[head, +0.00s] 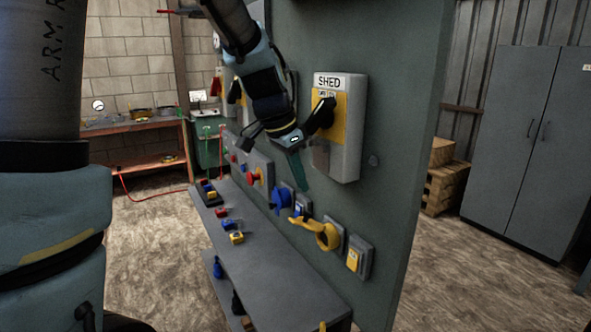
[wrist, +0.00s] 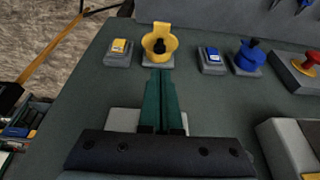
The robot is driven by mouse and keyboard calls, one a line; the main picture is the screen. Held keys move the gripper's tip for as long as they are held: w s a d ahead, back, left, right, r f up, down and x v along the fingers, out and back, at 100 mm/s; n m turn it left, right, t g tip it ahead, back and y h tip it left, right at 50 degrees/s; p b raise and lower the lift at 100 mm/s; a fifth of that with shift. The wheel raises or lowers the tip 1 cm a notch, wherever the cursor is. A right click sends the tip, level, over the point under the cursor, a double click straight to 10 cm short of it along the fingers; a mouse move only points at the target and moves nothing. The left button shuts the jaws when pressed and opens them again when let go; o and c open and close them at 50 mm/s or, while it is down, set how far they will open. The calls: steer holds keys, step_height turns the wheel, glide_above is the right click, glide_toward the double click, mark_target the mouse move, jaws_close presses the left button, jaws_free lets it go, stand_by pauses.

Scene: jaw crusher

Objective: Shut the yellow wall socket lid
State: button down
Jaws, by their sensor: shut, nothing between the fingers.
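The yellow wall socket (head: 329,237) sits low on the grey-green panel, with its yellow lid (head: 302,222) open and sticking out from the wall. In the wrist view the socket (wrist: 153,56) is straight ahead of the fingertips, with a dark middle showing and the lid (wrist: 161,28) at its far side. My gripper (head: 303,189) has its green fingers pressed together and empty. It points down along the panel, above the socket in the head view. In the wrist view its fingertips (wrist: 160,71) look close to the socket's near edge; I cannot tell whether they touch.
A yellow switch (head: 354,259) and a blue switch (head: 302,205) flank the socket. A blue socket (head: 281,198) is farther left. The grey SHED box (head: 351,145) juts out above. A bench (head: 262,262) with small plugs stands below along the panel.

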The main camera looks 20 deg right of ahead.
mark_target(306, 212)
steer(key=p+x, duration=0.1)
steer(key=x, duration=0.4)
steer(key=shift+d+f, duration=0.1)
steer(key=shift+f, duration=0.3)
steer(key=shift+f+b, duration=0.25)
steer(key=shift+b, duration=0.45)
steer(key=shift+b, duration=0.35)
